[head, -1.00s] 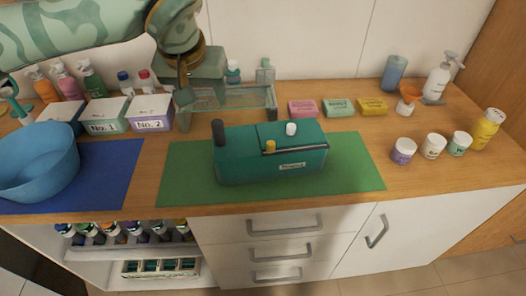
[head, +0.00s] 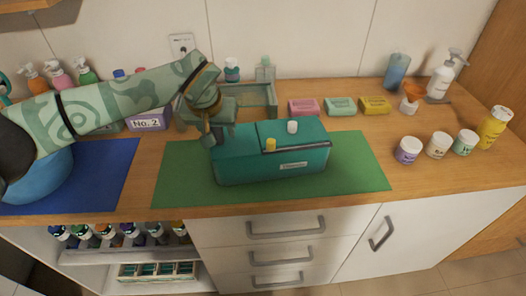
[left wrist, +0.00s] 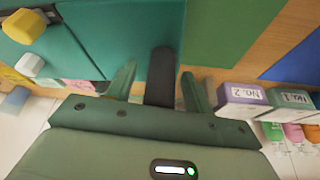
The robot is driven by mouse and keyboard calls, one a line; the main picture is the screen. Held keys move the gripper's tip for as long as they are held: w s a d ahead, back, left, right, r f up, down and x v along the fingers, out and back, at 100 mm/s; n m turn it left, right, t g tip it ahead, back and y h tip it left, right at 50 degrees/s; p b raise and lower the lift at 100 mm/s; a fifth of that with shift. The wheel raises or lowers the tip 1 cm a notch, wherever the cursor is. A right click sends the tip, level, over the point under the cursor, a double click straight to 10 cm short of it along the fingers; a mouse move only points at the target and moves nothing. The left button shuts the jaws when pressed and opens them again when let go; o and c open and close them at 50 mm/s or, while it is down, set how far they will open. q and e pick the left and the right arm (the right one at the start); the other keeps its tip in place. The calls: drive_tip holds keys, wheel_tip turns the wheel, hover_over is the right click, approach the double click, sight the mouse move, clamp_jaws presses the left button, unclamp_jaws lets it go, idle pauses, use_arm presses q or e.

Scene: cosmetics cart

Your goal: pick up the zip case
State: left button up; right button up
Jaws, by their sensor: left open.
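The zip case (head: 262,170) is a teal box with a dark zip line, a yellow knob, a white knob and a small label. It stands on the green mat (head: 355,170). My left gripper (head: 215,132) is open at the case's left end, pointing down. In the left wrist view, the case's dark tab (left wrist: 160,72) lies between the two spread fingers of my left gripper (left wrist: 158,90), with the teal case (left wrist: 125,35) just beyond. I cannot tell whether the fingers touch the tab. In the head view the gripper hides the tab. My right gripper is not in view.
A glass tray (head: 258,96) stands behind the case. Several soaps (head: 340,106), jars (head: 438,145) and bottles are at the right. A No. 2 box (head: 150,119) is left of the gripper. My left arm partly covers a blue bowl (head: 45,180). The mat's right part is clear.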

use_arm(q)
clamp_jaws()
drive_tip(key=shift+r, duration=0.1)
drive_tip(key=shift+r+p, duration=0.3)
drive_tip(key=shift+r, duration=0.9)
drive_tip(key=s+d+r+p, duration=0.1)
drive_tip(key=s+r+p, duration=0.1)
drive_tip(key=s+r, duration=0.8)
drive_tip(key=s, duration=0.4)
drive_tip(key=shift+d+r, duration=0.2)
drive_tip(key=shift+r, duration=0.1)
